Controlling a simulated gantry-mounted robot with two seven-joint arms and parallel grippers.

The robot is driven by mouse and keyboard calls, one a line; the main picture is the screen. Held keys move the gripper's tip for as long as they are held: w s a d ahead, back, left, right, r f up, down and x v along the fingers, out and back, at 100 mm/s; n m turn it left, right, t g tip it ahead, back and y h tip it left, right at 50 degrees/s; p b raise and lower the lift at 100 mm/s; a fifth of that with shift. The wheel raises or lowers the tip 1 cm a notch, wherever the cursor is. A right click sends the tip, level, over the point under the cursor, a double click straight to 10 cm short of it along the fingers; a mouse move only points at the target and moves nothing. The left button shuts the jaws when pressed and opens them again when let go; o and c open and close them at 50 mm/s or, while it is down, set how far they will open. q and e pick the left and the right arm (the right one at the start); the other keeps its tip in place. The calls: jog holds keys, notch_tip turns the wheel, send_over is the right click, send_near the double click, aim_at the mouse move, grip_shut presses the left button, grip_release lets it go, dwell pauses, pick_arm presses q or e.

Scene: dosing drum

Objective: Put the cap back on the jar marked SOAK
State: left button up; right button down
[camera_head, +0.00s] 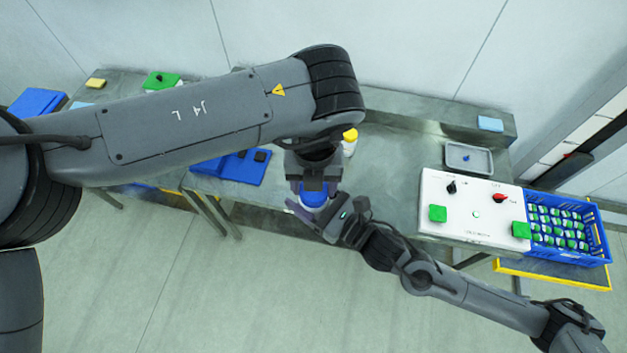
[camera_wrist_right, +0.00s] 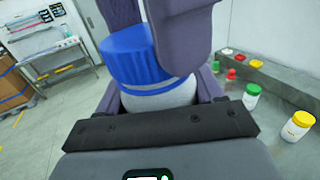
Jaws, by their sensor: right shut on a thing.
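A white jar (camera_wrist_right: 160,98) with a blue cap (camera_wrist_right: 140,55) is in my right gripper (camera_wrist_right: 160,95), whose purple fingers are shut around the jar's body. The blue cap also shows in the head view (camera_head: 313,195), between my two grippers. The cap sits over the jar's mouth; I cannot tell whether it is fully seated. No marking on the jar is readable. My left gripper (camera_head: 310,182) comes down from above, its purple fingers beside and partly in front of the cap in the right wrist view. I cannot tell whether they grip it.
A yellow-capped jar (camera_wrist_right: 298,126) and a green-capped jar (camera_wrist_right: 251,96) stand on the bench. A white control panel (camera_head: 470,205), grey tray (camera_head: 469,158) and blue crate (camera_head: 567,255) of green-topped items are at right. My left arm hides part of the bench.

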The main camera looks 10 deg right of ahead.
pick_arm(q)
jog(key=m, duration=0.6)
jog(key=shift+m, duration=0.3)
jog(key=m, duration=1)
jog(key=shift+s+d+m, duration=0.1)
jog(key=shift+m, duration=0.3)
jog(key=m, duration=0.4)
jog(key=shift+m, duration=0.3)
jog(key=m, duration=0.6)
jog(key=shift+s+m, duration=0.1)
jog(key=shift+m, duration=1.5)
jog(key=m, duration=0.3)
jog(key=shift+d+f, duration=0.1)
jog(key=shift+f, duration=0.05)
jog(key=shift+a+m, duration=0.2)
jog(key=shift+m, duration=0.7)
